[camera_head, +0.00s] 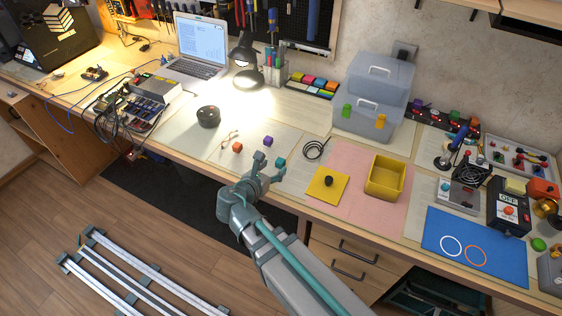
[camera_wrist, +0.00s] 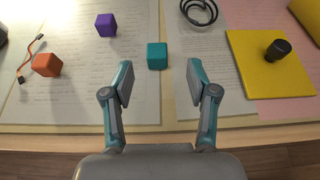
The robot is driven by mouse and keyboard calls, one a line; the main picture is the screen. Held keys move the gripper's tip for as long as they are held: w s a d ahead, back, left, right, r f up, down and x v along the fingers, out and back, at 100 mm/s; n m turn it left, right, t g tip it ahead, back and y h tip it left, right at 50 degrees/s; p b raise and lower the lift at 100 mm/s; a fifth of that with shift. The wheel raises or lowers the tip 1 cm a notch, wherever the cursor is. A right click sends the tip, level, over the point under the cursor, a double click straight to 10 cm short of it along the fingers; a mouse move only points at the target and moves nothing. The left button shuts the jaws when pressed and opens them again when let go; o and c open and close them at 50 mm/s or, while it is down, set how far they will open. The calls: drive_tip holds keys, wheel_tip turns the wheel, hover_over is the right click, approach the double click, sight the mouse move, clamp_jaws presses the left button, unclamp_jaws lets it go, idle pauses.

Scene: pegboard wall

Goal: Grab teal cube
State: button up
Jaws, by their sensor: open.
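The teal cube (camera_wrist: 157,56) sits on a printed sheet near the table's front edge. In the wrist view it lies ahead of my gripper (camera_wrist: 158,84), roughly between the lines of the two fingers and just beyond their tips. In the head view the teal cube (camera_head: 281,162) shows just right of my gripper (camera_head: 269,168). My gripper is open, with nothing between its fingers.
A purple cube (camera_wrist: 106,25) and an orange cube (camera_wrist: 46,64) lie to the left of the teal cube. A coiled black cable (camera_wrist: 198,10) lies behind it to the right. A yellow plate with a black knob (camera_wrist: 262,75) lies further right.

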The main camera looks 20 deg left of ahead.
sight(280, 161)
drive_tip(key=shift+p+x, duration=0.6)
drive_tip(key=shift+x, duration=3.3)
drive_tip(key=shift+a+f, duration=0.1)
drive_tip(key=shift+a, duration=0.1)
drive_tip(key=c, duration=0.9)
